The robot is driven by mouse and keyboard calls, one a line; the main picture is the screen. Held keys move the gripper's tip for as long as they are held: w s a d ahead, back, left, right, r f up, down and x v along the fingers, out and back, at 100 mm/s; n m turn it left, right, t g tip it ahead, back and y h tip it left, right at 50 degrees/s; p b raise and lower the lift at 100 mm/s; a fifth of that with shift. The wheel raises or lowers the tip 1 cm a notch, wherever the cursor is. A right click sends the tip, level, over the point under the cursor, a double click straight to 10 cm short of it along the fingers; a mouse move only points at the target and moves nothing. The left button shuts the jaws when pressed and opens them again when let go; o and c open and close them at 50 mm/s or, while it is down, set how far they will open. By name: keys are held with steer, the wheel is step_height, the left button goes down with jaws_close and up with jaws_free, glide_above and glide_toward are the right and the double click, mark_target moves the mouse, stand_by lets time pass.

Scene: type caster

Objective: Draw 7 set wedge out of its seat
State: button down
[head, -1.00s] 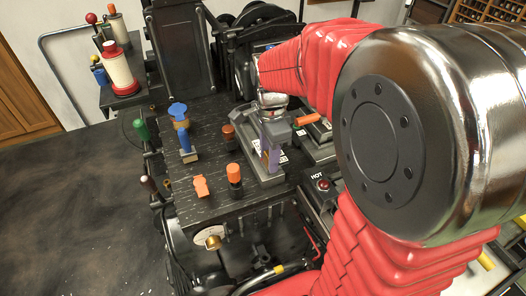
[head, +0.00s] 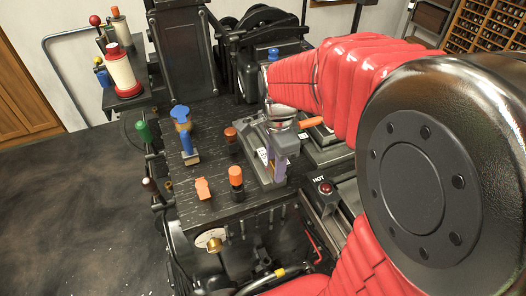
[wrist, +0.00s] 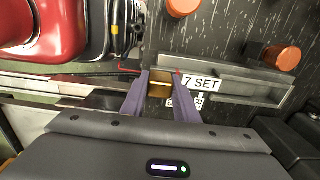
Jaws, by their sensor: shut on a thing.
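My gripper (wrist: 160,84) is shut on a small brass-coloured block, which I take as the 7 set wedge (wrist: 160,89), in the wrist view. The block sits between the two purple-grey fingers, just left of the white "7 SET" label (wrist: 201,84). The grey tray-like seat (wrist: 240,74) runs to the right of the label. In the head view my gripper (head: 279,172) is at the right side of the grey seat (head: 249,133), and the wedge is hidden there. I cannot tell whether the wedge still touches the seat.
Orange-topped posts (head: 236,176) and an orange piece (head: 203,189) stand left of the seat. A blue-handled tool (head: 187,143) is farther left. A red "HOT" lamp (head: 325,188) is at the right front. An orange handle (head: 311,122) lies right of my gripper.

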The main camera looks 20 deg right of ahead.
steer(key=shift+s+f, duration=0.15)
steer(key=shift+s, duration=0.5)
steer(key=shift+s+f, duration=0.15)
steer(key=shift+s, duration=0.5)
steer(key=c, duration=1.3)
jaws_free()
steer(key=shift+r, duration=0.1)
steer(key=shift+w+r, duration=0.1)
steer(key=shift+r, duration=0.15)
step_height(320, 180, up, 14)
steer(key=shift+f, duration=0.2)
